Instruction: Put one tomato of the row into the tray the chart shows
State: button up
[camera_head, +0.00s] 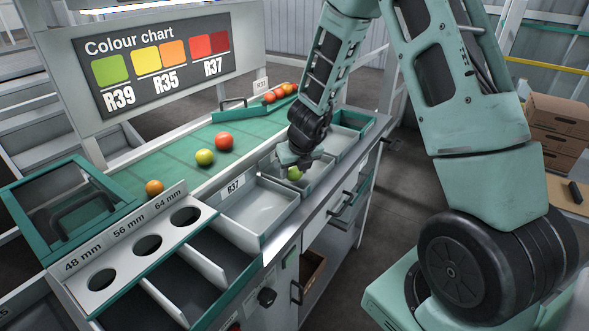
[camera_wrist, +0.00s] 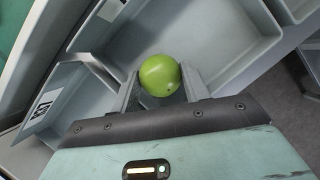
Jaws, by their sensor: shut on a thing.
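My gripper (camera_head: 297,166) is shut on a green tomato (camera_head: 295,173), held over the middle tray (camera_head: 322,182). In the wrist view the green tomato (camera_wrist: 160,75) sits between both fingers, with the tray's grey floor below it. The middle tray's label is not readable. The nearest tray (camera_head: 262,208), marked R37, looks empty. A far tray (camera_head: 352,122) lies beyond my gripper. On the green mat are an orange tomato (camera_head: 154,187), a yellow-green tomato (camera_head: 205,157) and a red tomato (camera_head: 224,141). The colour chart (camera_head: 155,62) pairs green with R39, yellow and orange with R35, red with R37.
Several red and orange tomatoes (camera_head: 280,93) lie at the mat's far end. A sizing board (camera_head: 138,250) with round holes and a green-framed lidded box (camera_head: 68,205) stand at front left. Tray walls rise close around my gripper. Cardboard boxes (camera_head: 556,130) are at right.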

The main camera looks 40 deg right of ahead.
jog(key=shift+f+b, duration=0.55)
jog(key=o, duration=0.8)
jog(key=c, duration=0.3)
notch_tip(320, 180, up, 7)
jog(key=p, duration=0.7)
dwell(0.6)
